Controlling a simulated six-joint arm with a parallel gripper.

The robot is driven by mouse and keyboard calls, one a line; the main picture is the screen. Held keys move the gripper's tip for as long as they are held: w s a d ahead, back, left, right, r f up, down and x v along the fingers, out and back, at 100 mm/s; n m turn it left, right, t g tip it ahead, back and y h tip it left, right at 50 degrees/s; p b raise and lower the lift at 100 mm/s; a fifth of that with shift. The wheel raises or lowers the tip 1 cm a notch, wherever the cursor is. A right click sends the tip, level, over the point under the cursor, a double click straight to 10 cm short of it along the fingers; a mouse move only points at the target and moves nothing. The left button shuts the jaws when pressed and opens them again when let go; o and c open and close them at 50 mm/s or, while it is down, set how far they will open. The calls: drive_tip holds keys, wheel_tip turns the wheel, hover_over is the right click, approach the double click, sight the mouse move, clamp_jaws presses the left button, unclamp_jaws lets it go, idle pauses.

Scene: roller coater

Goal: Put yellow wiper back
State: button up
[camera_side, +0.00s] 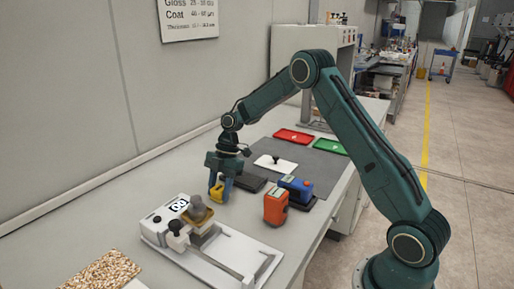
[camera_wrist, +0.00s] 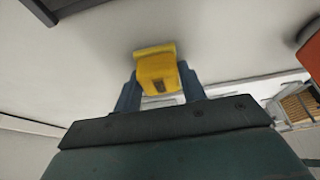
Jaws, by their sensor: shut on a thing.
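The yellow wiper (camera_side: 216,194) is between the blue fingers of my gripper (camera_side: 219,184), over the pale bench behind the white coater. In the wrist view the yellow wiper (camera_wrist: 157,72) sits between both blue fingers of my gripper (camera_wrist: 160,86), which is shut on it. Its wide yellow edge points away from the wrist. I cannot tell whether the wiper touches the bench or hangs just above it.
The white coater (camera_side: 225,252) stands in front of my gripper. An orange block-shaped device (camera_side: 276,207) and a blue one (camera_side: 297,188) stand to the right. A dark flat tray (camera_side: 250,183) lies close beside my gripper. Red (camera_side: 293,136) and green (camera_side: 329,146) trays lie farther back.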

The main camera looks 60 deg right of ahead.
drive_tip(key=shift+f, duration=0.15)
drive_tip(key=o, duration=0.9)
drive_tip(key=shift+o, duration=0.2)
drive_tip(key=v, duration=1.2)
drive_tip(key=shift+r, duration=0.25)
drive_tip(key=shift+a, duration=0.1)
